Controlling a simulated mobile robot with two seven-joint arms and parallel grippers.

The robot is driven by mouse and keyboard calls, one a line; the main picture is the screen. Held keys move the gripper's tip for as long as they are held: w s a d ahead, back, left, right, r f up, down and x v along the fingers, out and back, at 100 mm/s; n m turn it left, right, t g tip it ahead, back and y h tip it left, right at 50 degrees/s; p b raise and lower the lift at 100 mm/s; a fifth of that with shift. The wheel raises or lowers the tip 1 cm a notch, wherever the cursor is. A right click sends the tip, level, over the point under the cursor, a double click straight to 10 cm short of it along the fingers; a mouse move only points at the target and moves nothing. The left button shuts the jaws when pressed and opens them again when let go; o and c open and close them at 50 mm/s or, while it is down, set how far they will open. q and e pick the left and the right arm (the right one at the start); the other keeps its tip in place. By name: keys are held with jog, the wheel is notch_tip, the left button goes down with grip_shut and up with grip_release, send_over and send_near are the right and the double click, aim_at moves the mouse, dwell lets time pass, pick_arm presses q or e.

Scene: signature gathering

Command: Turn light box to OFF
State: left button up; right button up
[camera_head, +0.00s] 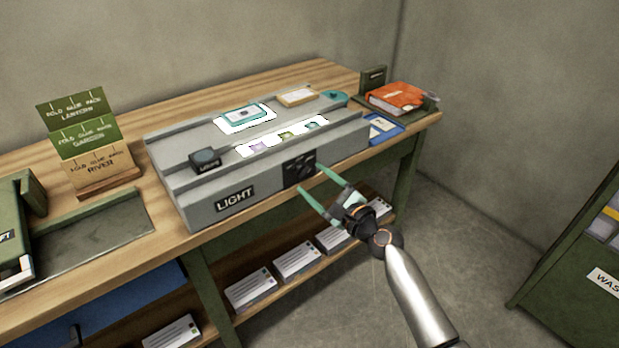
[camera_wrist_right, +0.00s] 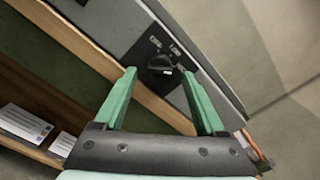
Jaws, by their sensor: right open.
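The light box (camera_head: 222,185) is a long grey box on the wooden table, with a "LIGHT" label on its front. Its top panels glow white. A black switch plate (camera_head: 299,169) with a dark knob is on its front face; in the right wrist view the knob (camera_wrist_right: 160,64) shows between and beyond the fingertips, with small white lettering above it that is too small to read surely. My right gripper (camera_head: 323,180) is open, its two green fingers pointing at the switch plate from in front. The fingers look apart from the knob. My left gripper is not in view.
The wooden table (camera_head: 300,75) also holds a card stand (camera_head: 100,185) and an orange book (camera_head: 396,97). A shelf below bears several paper stacks (camera_head: 297,262). A green bin (camera_head: 570,265) stands at right. The floor between is clear.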

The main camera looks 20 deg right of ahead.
aim_at(303, 172)
jog(key=shift+x, duration=1.2)
grip_shut()
